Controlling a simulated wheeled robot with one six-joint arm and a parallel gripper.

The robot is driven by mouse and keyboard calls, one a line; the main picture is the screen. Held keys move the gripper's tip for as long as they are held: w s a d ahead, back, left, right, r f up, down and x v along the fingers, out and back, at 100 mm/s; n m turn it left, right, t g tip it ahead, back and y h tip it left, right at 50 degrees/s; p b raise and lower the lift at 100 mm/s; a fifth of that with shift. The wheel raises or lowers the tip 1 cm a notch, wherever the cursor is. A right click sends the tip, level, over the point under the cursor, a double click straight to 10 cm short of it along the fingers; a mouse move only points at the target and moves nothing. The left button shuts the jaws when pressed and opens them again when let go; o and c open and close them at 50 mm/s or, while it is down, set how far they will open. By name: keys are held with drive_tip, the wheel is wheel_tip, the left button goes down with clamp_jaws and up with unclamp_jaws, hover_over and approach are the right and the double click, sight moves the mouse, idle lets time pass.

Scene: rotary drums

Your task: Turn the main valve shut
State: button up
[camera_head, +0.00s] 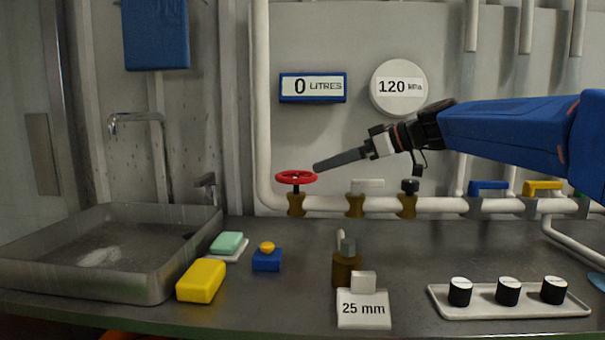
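The likely main valve is a red handwheel (296,177) on a brass body (296,203), set on the white pipe at the left end of its run. My gripper (318,167) comes in from the right on the blue arm. Its fingertips are at the right rim of the red wheel, slightly above it. I cannot tell whether they touch the rim. The fingers appear as one dark bar from this side, so their opening is hidden. How far the valve is turned cannot be read from the wheel.
A white lever valve (367,185), a black-knobbed valve (409,187), a blue lever (488,186) and a yellow lever (541,186) follow along the pipe. A display (313,88) reads 0 litres; a round gauge (399,88) reads 120. A sink (90,275) stands left.

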sight(297, 174)
drive_tip(key=x, duration=1)
drive_tip(key=shift+w+a, duration=0.1)
drive_tip(key=shift+a, duration=0.05)
drive_tip(key=c, duration=0.8)
drive_tip(key=shift+m+t, duration=0.4)
drive_tip(key=shift+t, duration=0.1)
drive_tip(key=shift+s+a+m+t+h, duration=0.15)
drive_tip(key=shift+s+m+t+h, duration=0.15)
drive_tip(key=shift+m+t+h, duration=0.4)
drive_tip(key=shift+a+m+t+h, duration=0.1)
drive_tip(key=shift+m+t+h, duration=0.7)
drive_tip(key=shift+m+t, duration=0.35)
drive_tip(key=shift+s+m+t+h, duration=0.1)
drive_tip(key=shift+m+t+h, duration=0.45)
drive_tip(key=shift+m+h, duration=0.4)
